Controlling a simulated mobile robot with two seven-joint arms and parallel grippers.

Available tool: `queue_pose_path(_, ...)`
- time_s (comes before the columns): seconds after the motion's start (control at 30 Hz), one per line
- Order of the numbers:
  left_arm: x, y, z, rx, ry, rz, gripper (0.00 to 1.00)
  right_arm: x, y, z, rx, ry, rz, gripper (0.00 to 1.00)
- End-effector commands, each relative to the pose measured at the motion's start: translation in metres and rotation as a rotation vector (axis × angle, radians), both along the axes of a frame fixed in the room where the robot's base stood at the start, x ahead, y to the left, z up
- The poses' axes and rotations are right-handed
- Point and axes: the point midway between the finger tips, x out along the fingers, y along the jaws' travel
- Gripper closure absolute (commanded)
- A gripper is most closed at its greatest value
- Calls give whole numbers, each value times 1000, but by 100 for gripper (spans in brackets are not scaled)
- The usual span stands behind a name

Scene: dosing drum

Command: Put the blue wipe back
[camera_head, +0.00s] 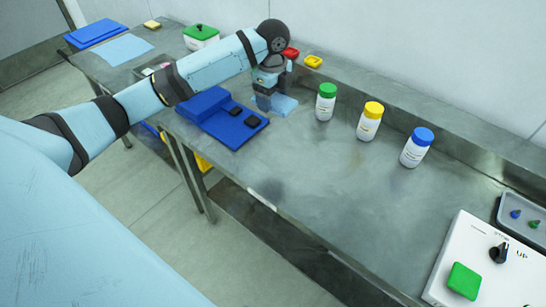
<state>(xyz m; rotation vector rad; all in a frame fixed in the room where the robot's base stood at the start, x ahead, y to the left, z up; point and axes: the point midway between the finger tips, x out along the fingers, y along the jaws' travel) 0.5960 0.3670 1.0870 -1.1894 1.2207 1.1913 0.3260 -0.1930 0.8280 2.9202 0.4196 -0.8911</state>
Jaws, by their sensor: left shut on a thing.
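The blue wipe (286,104) shows as a small light-blue piece at the tips of my left gripper (267,100), low by the worktop behind the dark-blue stand. My left gripper points down and is shut on the wipe, and hides part of it. I cannot tell whether the wipe touches the worktop. A flat light-blue sheet (122,49) lies at the far left end of the bench. My right gripper is out of view.
The dark-blue stand (213,112) holds two black pieces. Green-, yellow- and blue-capped bottles (325,104) (369,124) (414,150) stand to the right. Red (291,53) and yellow (313,61) items lie behind my gripper. A white device (485,262) is at front right; the middle worktop is clear.

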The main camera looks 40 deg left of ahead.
Motion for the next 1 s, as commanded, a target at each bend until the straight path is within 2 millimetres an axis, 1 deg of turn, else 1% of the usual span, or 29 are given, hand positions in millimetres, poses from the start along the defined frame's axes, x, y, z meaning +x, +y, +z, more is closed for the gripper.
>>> queue_pose_path(0.07,2,4,-4,-1,-1,-35,53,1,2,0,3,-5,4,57)
queue_pose_path(0.17,2,5,-15,-1,3,-53,53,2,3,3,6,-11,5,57)
queue_pose_path(0.27,2,4,-38,-2,4,-55,53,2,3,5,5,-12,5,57)
queue_pose_path(0.5,2,4,-104,-2,5,-52,53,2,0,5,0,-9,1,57)
queue_pose_path(0.6,2,4,-127,-1,3,-52,53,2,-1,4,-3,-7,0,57)
queue_pose_path(0.7,2,4,-145,-1,2,-53,53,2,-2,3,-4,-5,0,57)
queue_pose_path(0.8,3,4,-155,0,0,-53,53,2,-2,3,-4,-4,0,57)
queue_pose_path(0.97,2,4,-166,-1,0,-53,53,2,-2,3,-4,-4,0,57)
queue_pose_path(1.0,2,4,-170,-1,1,-53,53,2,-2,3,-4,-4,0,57)
